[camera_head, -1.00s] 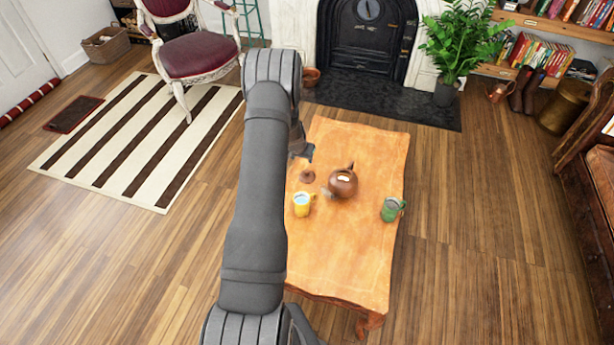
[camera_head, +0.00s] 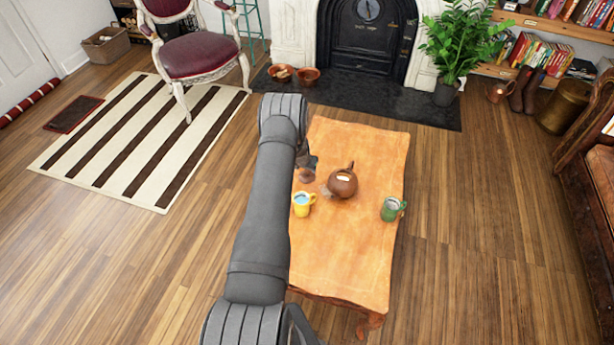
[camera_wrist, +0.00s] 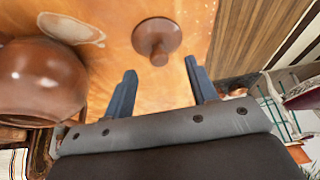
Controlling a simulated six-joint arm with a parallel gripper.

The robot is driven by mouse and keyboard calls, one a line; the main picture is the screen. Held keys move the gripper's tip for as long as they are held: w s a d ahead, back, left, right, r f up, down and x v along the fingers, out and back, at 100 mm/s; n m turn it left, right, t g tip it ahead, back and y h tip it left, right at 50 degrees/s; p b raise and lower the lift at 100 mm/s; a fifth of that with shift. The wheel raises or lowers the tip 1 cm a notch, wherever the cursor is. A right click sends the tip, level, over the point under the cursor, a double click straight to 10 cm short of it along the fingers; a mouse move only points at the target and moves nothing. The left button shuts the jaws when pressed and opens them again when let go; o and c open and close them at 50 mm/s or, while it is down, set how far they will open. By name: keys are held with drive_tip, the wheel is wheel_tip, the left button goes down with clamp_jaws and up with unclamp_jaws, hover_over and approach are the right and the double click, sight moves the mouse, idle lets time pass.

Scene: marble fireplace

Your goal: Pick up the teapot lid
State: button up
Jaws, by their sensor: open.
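The brown teapot lid (camera_head: 307,176) lies on the orange-topped table (camera_head: 345,255), left of the teapot. In the wrist view the lid (camera_wrist: 157,36) shows as a round disc with a knob, just beyond the fingertips and between their lines. My gripper (camera_head: 307,162) is at the lid's far side in the head view, close to it. In the wrist view my gripper (camera_wrist: 160,82) is open, with nothing between its fingers. The brown teapot (camera_head: 343,184) stands on the table without its lid; it also shows at the left of the wrist view (camera_wrist: 40,80).
A yellow mug (camera_head: 303,203) stands near the lid, towards the front. A green mug (camera_head: 392,209) stands at the table's right edge. The front of the table is clear. A chair (camera_head: 198,52) and a striped rug (camera_head: 140,140) are off to the left.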

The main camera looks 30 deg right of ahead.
sight(307, 171)
drive_tip(key=shift+x, duration=2.45)
drive_tip(key=shift+d, duration=0.1)
drive_tip(key=shift+c, duration=0.2)
clamp_jaws()
